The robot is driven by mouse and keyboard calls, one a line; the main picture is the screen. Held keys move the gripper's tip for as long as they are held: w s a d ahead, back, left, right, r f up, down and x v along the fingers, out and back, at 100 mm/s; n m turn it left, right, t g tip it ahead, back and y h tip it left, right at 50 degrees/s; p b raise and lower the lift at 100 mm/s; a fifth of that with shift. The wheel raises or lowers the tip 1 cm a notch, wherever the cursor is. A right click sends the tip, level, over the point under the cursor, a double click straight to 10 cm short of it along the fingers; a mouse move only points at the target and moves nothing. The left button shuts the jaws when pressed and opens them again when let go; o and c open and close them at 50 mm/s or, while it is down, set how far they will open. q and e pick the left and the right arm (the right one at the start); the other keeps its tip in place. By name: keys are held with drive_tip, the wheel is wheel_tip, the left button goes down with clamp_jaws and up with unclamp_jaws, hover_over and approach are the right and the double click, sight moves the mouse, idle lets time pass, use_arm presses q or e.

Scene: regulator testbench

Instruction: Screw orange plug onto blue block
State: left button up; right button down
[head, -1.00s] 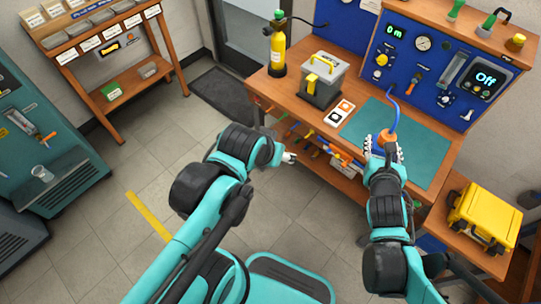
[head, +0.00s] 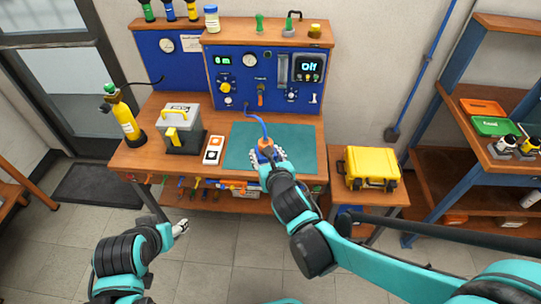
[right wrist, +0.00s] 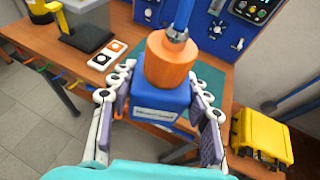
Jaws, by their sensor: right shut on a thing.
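The orange plug (right wrist: 170,60) sits on top of the blue block (right wrist: 160,105) in the right wrist view, with a blue hose rising from it. I cannot tell whether its thread is engaged. In the head view the plug (head: 265,144) is small and the block is mostly hidden by my gripper. My right gripper (right wrist: 158,112) is shut on the blue block, one finger pad on each side, over the green mat (head: 297,146). My left gripper (head: 181,228) is empty in front of the bench, away from plug and block; its fingers are too small to read.
The blue panel (head: 232,75) stands behind the mat, and the hose (head: 258,122) runs to it. A yellow case (head: 368,167) is on the right.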

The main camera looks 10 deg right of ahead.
drive_tip(key=w+d+f+m+h, duration=0.1)
drive_tip(key=w+d+f, duration=0.1)
drive_tip(key=d, duration=0.4)
drive_tip(key=w+d+f+m+h+b, duration=0.1)
drive_tip(key=w+d+f, duration=0.1)
drive_tip(key=w+d, duration=0.3)
drive_tip(key=w+d+f+m+h, duration=0.1)
drive_tip(key=w+d+f+h, duration=0.1)
drive_tip(key=d, duration=0.5)
drive_tip(key=shift+w+f+m+g, duration=0.3)
drive_tip(key=shift+w+f, duration=0.2)
drive_tip(key=shift+w, duration=0.55)
drive_tip(key=w+a+f+b, duration=0.1)
drive_tip(key=w+a+f, duration=0.1)
drive_tip(key=w, duration=0.1)
drive_tip(key=w+a+f+b, duration=0.2)
drive_tip(key=a, duration=0.1)
drive_tip(key=w+a+f+b, duration=0.1)
drive_tip(key=w+a+f, duration=0.1)
drive_tip(key=w+f, duration=0.1)
drive_tip(key=shift+w+a+b, duration=0.3)
drive_tip(key=shift+a+b, duration=0.1)
wheel_tip(320, 180, down, 4)
drive_tip(key=shift+f+b, duration=0.15)
drive_tip(key=shift+b, duration=1.05)
